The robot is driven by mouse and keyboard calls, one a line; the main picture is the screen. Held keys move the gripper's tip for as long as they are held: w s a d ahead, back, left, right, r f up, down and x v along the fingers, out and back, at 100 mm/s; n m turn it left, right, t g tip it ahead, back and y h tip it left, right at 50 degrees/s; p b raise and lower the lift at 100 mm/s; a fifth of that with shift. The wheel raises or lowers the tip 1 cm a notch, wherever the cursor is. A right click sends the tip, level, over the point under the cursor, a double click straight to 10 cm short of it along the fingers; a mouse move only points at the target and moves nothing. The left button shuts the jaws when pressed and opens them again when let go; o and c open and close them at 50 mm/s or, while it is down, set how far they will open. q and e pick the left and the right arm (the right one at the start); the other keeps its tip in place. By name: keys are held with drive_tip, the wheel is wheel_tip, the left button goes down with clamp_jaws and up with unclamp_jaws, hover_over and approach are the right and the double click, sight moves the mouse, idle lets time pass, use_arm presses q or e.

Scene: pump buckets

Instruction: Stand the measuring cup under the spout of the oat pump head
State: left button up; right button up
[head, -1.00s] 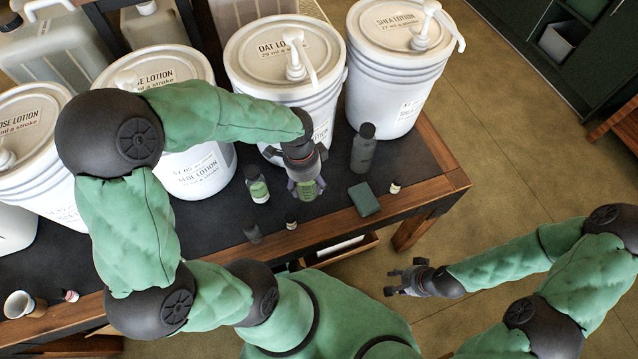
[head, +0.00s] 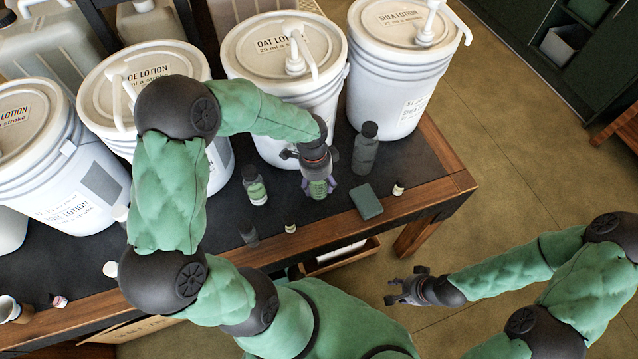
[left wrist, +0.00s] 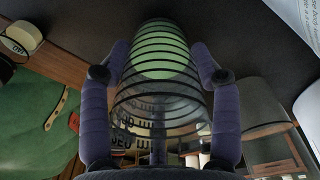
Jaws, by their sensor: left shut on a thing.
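The oat lotion bucket (head: 262,108) stands on the table. Its white pump head (head: 297,62) is on the lid, with the spout pointing toward the front edge. My left gripper (head: 318,183) is in front of this bucket, shut on the measuring cup (head: 318,189). In the left wrist view the cup (left wrist: 160,85) is clear with dark graduation rings, a greenish far end and the left fingers on both sides. Whether the cup touches the table or lies directly below the spout I cannot tell. My right gripper (head: 402,290) is empty, fingers apart, off the table's front.
A dark bottle (head: 366,148) and a green block (head: 366,202) stand to the right of the cup. A green-labelled bottle (head: 255,186) is at its left, and a small vial (head: 290,227) is in front. The shea lotion bucket (head: 393,80) is at the back right.

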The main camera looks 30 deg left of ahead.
use_arm(q)
drive_tip(key=o, duration=1.4)
drive_tip(key=shift+c, duration=0.2)
wheel_tip(320, 180, up, 8)
drive_tip(key=p, duration=0.2)
drive_tip(key=shift+a+f+p, duration=0.2)
drive_tip(key=shift+a+p, duration=0.15)
drive_tip(key=shift+p, duration=0.05)
drive_tip(key=shift+s, duration=0.1)
